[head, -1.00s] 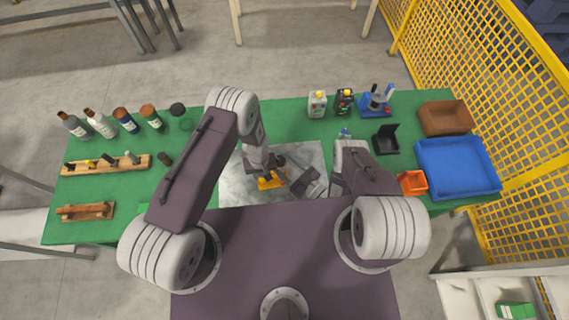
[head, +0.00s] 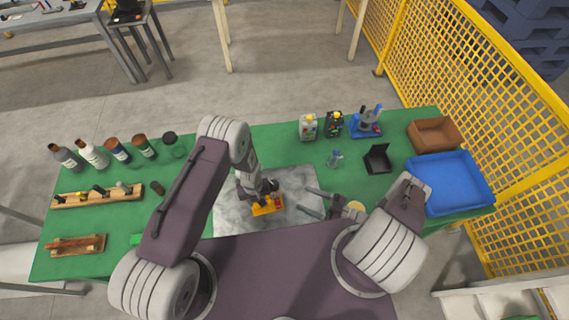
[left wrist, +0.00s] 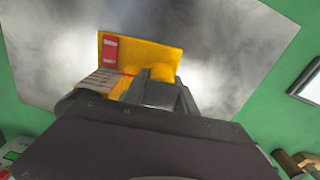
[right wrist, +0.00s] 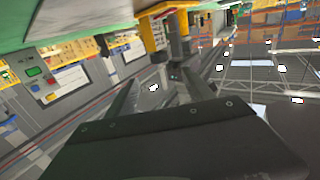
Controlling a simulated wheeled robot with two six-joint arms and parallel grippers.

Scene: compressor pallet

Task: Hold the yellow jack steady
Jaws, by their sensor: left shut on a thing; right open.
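The yellow jack (head: 268,208) sits on the grey metal plate (head: 237,217) in the middle of the green table. My left gripper (head: 261,198) reaches down from above and is shut on the jack. In the left wrist view the jack (left wrist: 155,54), with a red and white label, shows beyond the dark fingers, which hide part of it. My right gripper (head: 313,202) is open and empty, to the right of the jack and apart from it. Its spread fingers (right wrist: 158,95) also show in the right wrist view with nothing between them.
Several bottles (head: 93,154) and a wooden tool rack (head: 125,193) stand on the left. Small canisters (head: 308,127), a black open box (head: 377,158), a brown bin (head: 434,133) and a blue tray (head: 450,183) are on the right. A yellow mesh fence (head: 480,80) borders the right side.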

